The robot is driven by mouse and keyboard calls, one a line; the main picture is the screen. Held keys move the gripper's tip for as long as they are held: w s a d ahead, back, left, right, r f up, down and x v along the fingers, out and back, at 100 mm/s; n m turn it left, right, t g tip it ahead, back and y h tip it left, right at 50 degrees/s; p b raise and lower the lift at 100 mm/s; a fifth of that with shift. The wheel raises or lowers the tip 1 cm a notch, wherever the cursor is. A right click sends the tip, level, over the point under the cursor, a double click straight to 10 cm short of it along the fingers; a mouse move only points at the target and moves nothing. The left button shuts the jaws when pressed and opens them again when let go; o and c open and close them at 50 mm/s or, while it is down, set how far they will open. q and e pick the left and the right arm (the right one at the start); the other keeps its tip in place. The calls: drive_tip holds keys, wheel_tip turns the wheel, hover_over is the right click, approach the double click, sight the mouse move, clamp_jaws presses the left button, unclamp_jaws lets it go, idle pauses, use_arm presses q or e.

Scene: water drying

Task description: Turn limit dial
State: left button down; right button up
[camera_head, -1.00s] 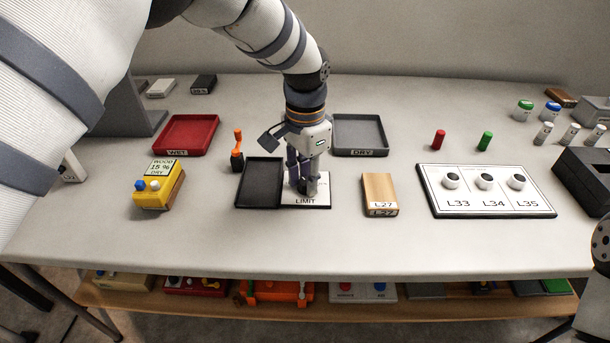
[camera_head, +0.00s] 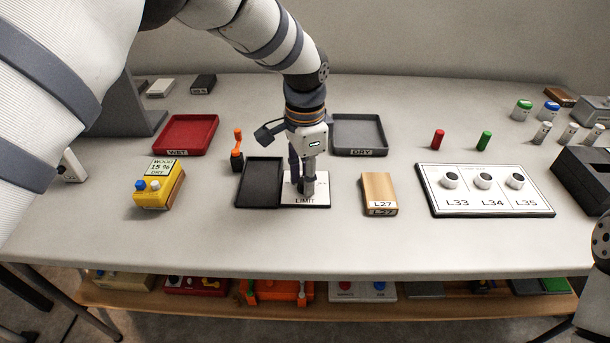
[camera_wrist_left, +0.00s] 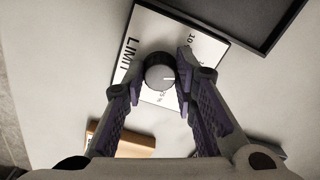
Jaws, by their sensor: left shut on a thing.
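The limit dial (camera_wrist_left: 160,72) is a round dark knob with a grey top and a white pointer line. It sits on a white plate (camera_head: 318,198) marked LIMIT, which also shows in the left wrist view (camera_wrist_left: 138,38). My left gripper (camera_head: 306,190) points down over the plate and hides most of the dial in the head view. In the left wrist view its two purple-padded fingers (camera_wrist_left: 160,80) stand on either side of the dial and are shut on it. My right gripper is not in view.
A black tray (camera_head: 259,184) adjoins the plate on the left. A wooden block (camera_head: 378,190) marked L27 lies to the right. A yellow meter (camera_head: 160,186), red WET tray (camera_head: 187,134), grey DRY tray (camera_head: 359,133) and three-knob panel (camera_head: 485,205) stand around.

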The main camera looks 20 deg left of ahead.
use_arm(q)
drive_tip(key=c, duration=1.3)
unclamp_jaws()
drive_tip(key=shift+r, duration=0.1)
wheel_tip(320, 180, up, 12)
